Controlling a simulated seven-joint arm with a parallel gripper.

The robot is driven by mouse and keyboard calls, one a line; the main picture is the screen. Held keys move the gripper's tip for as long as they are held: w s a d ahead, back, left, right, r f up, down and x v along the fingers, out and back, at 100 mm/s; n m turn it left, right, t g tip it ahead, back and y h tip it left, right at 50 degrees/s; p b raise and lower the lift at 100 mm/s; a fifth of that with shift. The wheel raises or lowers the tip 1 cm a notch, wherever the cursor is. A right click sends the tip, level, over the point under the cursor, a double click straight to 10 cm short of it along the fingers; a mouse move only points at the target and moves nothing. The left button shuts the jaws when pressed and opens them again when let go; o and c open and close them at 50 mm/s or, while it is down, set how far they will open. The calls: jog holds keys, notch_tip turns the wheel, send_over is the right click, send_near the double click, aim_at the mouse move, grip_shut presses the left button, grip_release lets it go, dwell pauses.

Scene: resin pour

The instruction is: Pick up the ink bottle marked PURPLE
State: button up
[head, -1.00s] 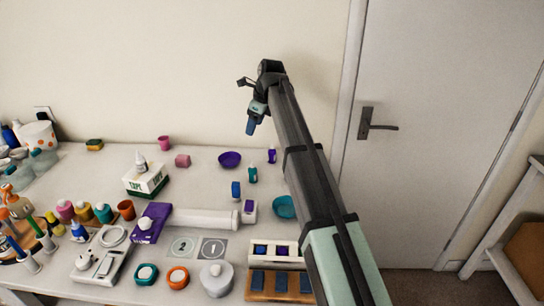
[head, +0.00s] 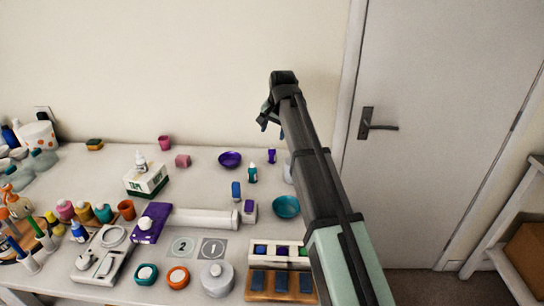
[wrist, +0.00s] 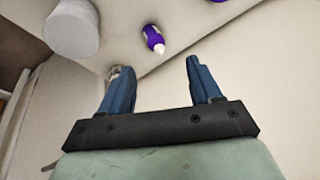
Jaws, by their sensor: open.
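A small purple bottle with a white tip (head: 272,156) stands near the back edge of the table, left of my arm in the head view. It also shows in the wrist view (wrist: 153,38), ahead of and between my fingers, apart from them. Its marking is too small to read. My gripper (head: 265,123) is open and empty, raised above the table's back edge. Its two blue fingers show spread in the wrist view (wrist: 158,72). A green bottle (head: 252,174) stands in front and left of the purple one.
A purple bowl (head: 230,159) lies left of the purple bottle. A blue item (head: 236,190) and a teal bowl (head: 286,207) are nearer. A white cylinder (head: 289,172) is partly behind my arm; a white cylinder also fills the wrist view's upper left (wrist: 72,27). The wall is close behind.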

aim_at(273, 149)
jog(key=w+f+n, duration=0.1)
jog(key=f+n, duration=0.1)
jog(key=w+f+n, duration=0.1)
jog(key=f+n, duration=0.2)
jog(key=w+a+f+n, duration=0.1)
jog(key=f+n, duration=0.1)
jog(key=n, duration=0.1)
jog(key=shift+w+f+t, duration=0.25)
jog(key=shift+f+t, duration=0.05)
jog(key=shift+f, duration=0.05)
jog(key=shift+s+d+f+x, duration=0.1)
jog(key=shift+s+x, duration=0.05)
jog(key=shift+x, duration=0.75)
jog(key=shift+s+d+f+x, duration=0.1)
jog(key=shift+d+x, duration=0.05)
jog(key=shift+x, duration=0.7)
jog(key=shift+s+d+x, duration=0.1)
jog(key=shift+s+x, duration=0.05)
jog(key=shift+x, duration=0.75)
jog(key=shift+c, duration=0.4)
jog(key=c, duration=1)
jog(key=shift+r, duration=0.1)
